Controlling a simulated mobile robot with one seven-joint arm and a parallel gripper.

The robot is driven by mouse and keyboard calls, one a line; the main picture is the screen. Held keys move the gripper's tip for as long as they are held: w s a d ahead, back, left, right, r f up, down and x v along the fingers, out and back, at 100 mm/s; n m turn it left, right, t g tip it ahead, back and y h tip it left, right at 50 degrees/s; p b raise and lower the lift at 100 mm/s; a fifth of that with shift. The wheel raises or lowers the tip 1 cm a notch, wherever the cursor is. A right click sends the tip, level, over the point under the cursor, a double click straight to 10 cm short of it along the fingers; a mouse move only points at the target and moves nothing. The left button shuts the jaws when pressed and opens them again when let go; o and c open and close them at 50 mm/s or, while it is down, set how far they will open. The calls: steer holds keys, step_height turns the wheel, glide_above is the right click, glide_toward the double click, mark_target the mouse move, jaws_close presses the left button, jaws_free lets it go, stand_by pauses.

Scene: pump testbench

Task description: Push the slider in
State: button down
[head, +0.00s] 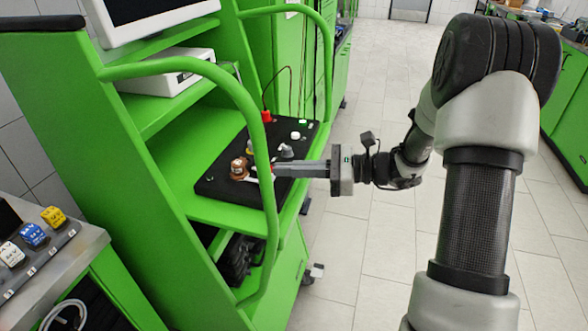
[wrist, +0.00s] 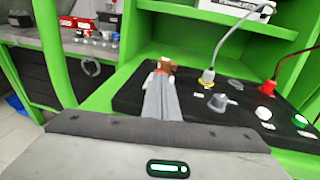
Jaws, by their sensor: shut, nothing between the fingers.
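The black control panel (head: 215,187) lies on a green shelf of the bench. On it is a brown knob-like part (head: 239,168), which also shows just past my fingertips in the wrist view (wrist: 168,66). I cannot clearly make out which part is the slider; something small, reddish and white sits by the fingertips. My gripper (head: 276,171) is shut and empty, reaching in from the right, low over the panel's near edge. In the wrist view the closed fingers (wrist: 160,80) point at the brown part and hide what lies beneath. I cannot tell if they touch it.
A curved green rail (head: 262,150) rises close to my fingers. The floor at right is clear.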

steer(key=x, duration=0.3)
steer(key=shift+w+a+r+p, duration=0.2)
steer(key=shift+w+a+p, duration=0.05)
steer(key=shift+w+p, duration=0.1)
steer(key=shift+d+r, duration=0.1)
steer(key=shift+d, duration=0.3)
steer(key=p+v, duration=0.1)
steer(key=v, duration=1.2)
steer(key=shift+s+d+p, duration=0.15)
steer(key=shift+d+p, duration=0.1)
steer(key=shift+p, duration=0.05)
